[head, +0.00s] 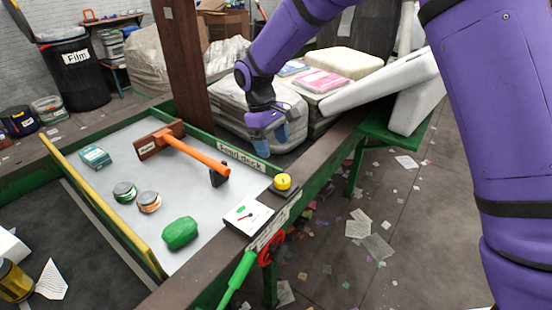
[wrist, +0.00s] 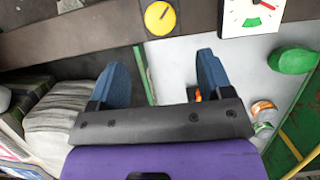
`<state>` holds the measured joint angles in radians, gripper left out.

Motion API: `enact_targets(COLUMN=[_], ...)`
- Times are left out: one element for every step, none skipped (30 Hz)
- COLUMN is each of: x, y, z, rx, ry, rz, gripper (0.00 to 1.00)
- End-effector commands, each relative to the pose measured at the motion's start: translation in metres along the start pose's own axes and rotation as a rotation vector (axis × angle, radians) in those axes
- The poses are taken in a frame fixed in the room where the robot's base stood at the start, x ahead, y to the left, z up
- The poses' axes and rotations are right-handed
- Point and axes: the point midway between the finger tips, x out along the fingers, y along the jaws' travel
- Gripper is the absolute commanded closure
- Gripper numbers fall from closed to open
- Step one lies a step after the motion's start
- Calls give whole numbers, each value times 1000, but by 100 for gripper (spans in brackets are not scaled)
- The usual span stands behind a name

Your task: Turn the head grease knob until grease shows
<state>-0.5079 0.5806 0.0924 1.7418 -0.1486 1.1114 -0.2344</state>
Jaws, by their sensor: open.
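A round yellow knob (head: 283,182) sits on a dark base on the bench's brown edge rail. It also shows at the top of the wrist view (wrist: 160,17), with a dark line across its face. Beside it is a white gauge plate (head: 247,215) with a green zone and a red needle; in the wrist view (wrist: 235,18) the needle points away from the green zone. My gripper (head: 280,138) is open and empty, above and behind the knob, apart from it. Its blue fingers (wrist: 162,68) point toward the knob in the wrist view. I see no grease.
A red wheel (head: 271,249) and green lever (head: 237,278) sit at the front edge. Stacked bales (head: 262,112) stand behind my gripper.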

Motion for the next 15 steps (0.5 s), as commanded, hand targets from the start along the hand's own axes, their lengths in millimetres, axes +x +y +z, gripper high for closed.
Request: enact_targets(x=[0,0,1,2,2,3,3,3,3,4,5,6,8,10,14], y=[2,1,1,1,0,0,0,0,-1,-1,-1,-1,-1,-1,-1], z=[9,12,17,21,24,28,30,32,34,35,35,35,35,34,33], rx=[4,4,2,2,2,4,5,4,4,4,4,4,4,4,3], ry=[48,81,122,152,180,213,235,253,272,281,290,296,297,297,297], rz=[-4,-4,-4,-3,-2,0,2,4,6,7,8,9,9,9,9], gripper=[27,27,27,27,27,27,27,27,27,27,27,27,27,27,27])
